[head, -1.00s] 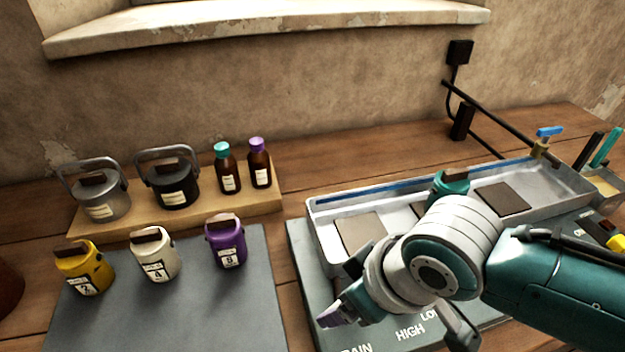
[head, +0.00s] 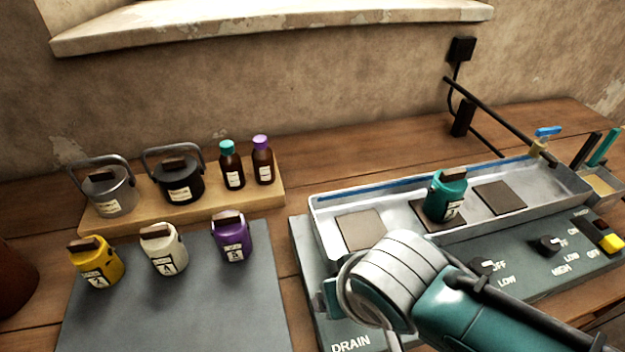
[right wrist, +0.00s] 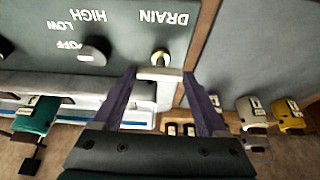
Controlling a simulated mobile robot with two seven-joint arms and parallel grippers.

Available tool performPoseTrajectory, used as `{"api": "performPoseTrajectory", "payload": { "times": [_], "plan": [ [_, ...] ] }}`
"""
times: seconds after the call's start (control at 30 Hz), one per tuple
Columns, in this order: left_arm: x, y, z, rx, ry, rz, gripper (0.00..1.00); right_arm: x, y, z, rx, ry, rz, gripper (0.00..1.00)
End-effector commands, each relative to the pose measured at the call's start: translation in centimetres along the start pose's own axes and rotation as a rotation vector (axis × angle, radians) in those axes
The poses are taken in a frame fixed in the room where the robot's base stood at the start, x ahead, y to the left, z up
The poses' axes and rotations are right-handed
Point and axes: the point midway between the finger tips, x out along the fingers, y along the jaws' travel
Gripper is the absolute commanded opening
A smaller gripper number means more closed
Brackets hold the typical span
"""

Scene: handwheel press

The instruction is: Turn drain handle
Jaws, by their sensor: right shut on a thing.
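The drain handle (right wrist: 160,73) is a pale bar on a brass stem beside the DRAIN lettering, in the right wrist view. My right gripper (right wrist: 159,76) has its two purple fingers at the bar's two ends and is shut on it. The bar lies crosswise between the fingertips. In the head view my right wrist hides the handle and the fingers; the DRAIN label (head: 351,345) shows just below the wrist. My left gripper is not in view.
A metal trough (head: 330,226) behind the panel holds a teal canister (head: 446,196) on one of its dark plates. Black knobs (head: 549,245) stand on the panel. Yellow (head: 97,266), white (head: 164,252) and purple (head: 232,238) canisters stand on the grey mat (head: 180,315) at left.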

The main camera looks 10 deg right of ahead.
Motion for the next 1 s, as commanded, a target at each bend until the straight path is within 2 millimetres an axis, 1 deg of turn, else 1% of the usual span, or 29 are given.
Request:
{"api": "performPoseTrajectory", "payload": {
  "times": [0.27, 0.3, 0.5, 0.53, 0.8, 0.87, 0.97, 1.0],
  "plan": [
    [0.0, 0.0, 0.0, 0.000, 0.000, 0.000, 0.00, 0.0, -0.1, -0.1, 0.005, 0.001, -0.002, 0.19],
    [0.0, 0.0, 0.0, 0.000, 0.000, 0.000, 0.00, 0.0, -0.1, -0.1, 0.005, 0.001, -0.002, 0.76],
    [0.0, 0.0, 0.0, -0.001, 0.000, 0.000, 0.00, 0.0, 0.0, 0.0, 0.003, 0.001, -0.001, 0.98],
    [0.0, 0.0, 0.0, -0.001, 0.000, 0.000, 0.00, 0.0, 0.0, 0.0, 0.003, 0.000, -0.001, 1.00],
    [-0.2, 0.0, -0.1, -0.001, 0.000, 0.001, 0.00, -0.2, 0.0, 0.0, 0.002, 0.000, 0.000, 1.00],
    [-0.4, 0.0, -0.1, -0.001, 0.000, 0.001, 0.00, -0.7, 0.0, -0.1, 0.002, 0.000, -0.001, 1.00],
    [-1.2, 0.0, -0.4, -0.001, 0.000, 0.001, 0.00, -2.1, 0.0, -0.1, 0.002, 0.000, -0.001, 1.00],
    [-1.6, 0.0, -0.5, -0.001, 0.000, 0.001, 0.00, -2.9, 0.0, -0.2, 0.002, 0.002, -0.001, 1.00]
  ]
}}
